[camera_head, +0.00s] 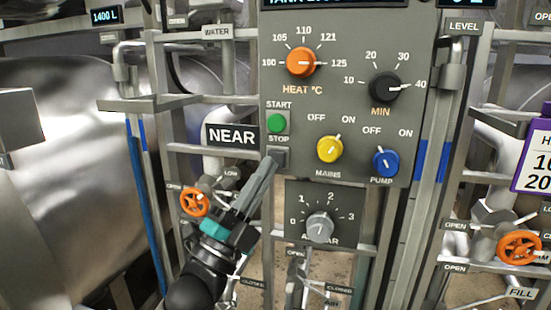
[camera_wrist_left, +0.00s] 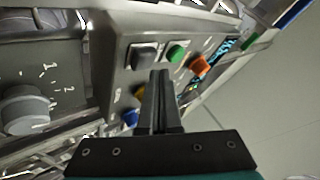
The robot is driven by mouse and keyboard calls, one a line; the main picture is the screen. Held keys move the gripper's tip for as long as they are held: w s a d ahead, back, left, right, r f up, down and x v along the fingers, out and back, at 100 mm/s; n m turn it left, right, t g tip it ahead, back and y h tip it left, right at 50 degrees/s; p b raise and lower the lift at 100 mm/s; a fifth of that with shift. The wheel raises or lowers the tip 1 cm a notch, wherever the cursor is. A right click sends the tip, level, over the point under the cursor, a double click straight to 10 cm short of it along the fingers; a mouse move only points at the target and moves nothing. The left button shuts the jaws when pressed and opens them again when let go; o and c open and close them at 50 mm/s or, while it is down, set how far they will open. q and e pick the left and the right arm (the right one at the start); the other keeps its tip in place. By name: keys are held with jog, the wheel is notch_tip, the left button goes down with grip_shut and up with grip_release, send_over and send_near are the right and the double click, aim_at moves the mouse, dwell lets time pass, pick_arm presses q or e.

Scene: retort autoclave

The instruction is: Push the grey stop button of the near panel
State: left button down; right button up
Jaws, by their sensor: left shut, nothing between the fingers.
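The near panel (camera_head: 350,110) is a grey box beside a black NEAR sign (camera_head: 232,135). Its grey square stop button (camera_head: 281,156) sits under the STOP label, below the round green start button (camera_head: 277,123). My left gripper (camera_head: 270,164) is shut and empty, reaching up from the lower left with its tips at the stop button and partly covering it. In the left wrist view the stop button (camera_wrist_left: 145,54) shows just beyond and left of the fingertips (camera_wrist_left: 160,74), with the green button to its right. I cannot tell whether the tips touch it. My right gripper is not in view.
The panel also has an orange heat knob (camera_head: 301,62), a black minutes knob (camera_head: 385,88), a yellow mains knob (camera_head: 330,149) and a blue pump knob (camera_head: 385,162). A grey dial (camera_head: 320,227) is below. An orange valve wheel (camera_head: 195,202) stands left of the gripper.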

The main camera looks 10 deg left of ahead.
pick_arm(q)
jog(key=shift+s, duration=0.1)
jog(key=s+p, duration=0.1)
jog(key=s, duration=0.3)
jog(key=shift+s, duration=0.4)
dwell(0.4)
